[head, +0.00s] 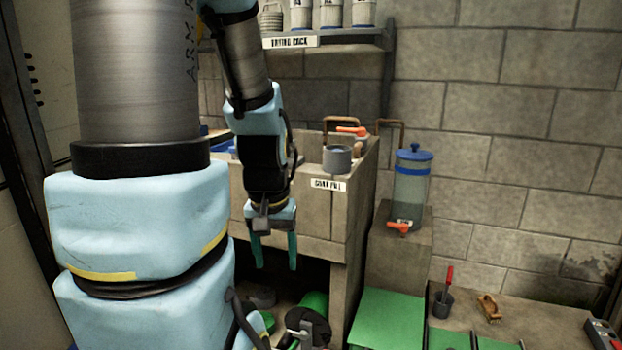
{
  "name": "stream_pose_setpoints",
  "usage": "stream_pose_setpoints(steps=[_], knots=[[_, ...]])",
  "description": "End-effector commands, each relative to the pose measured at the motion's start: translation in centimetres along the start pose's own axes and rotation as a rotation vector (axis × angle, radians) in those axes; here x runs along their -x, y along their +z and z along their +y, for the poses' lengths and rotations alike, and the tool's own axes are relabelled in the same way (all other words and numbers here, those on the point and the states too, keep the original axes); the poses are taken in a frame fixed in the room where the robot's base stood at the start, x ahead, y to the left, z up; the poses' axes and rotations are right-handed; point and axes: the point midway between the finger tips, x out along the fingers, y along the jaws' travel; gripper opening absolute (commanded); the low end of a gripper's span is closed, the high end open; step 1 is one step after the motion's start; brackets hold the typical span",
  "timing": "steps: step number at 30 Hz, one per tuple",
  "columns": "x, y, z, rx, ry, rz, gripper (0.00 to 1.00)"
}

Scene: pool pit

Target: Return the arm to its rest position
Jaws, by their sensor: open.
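My arm comes down through the left half of the head view, with light blue and grey metal links. My gripper (273,252) hangs at its end with the fingers pointing down. Its two teal fingers are spread apart with nothing between them. It is in front of the concrete sink block (318,222), below the block's top edge. How far it is from the block's front face I cannot tell.
A grey pot (337,159) stands on the sink block. Right of it, a clear blue-lidded dispenser (411,185) stands on a plinth. Green mats (388,322), a small cup (442,304) and a brush (489,307) lie lower right. A drying rack (325,39) is above.

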Motion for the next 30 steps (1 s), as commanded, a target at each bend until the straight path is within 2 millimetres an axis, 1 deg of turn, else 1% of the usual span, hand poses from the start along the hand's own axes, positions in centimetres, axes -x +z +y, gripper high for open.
stream_pose_setpoints(steps=[1,15,18,21,24,30], knots=[[3.4,-0.5,0.0,0.0,0.0,0.0,0.66],[18.0,-2.5,0.1,-0.001,0.0,0.0,0.66],[20.5,-2.9,0.1,-0.001,0.0,0.0,0.66],[22.2,-3.1,0.1,-0.001,0.0,0.0,0.66],[23.2,-3.3,0.1,-0.001,0.0,0.0,0.66],[23.4,-3.3,0.1,-0.001,0.0,0.0,0.66]])
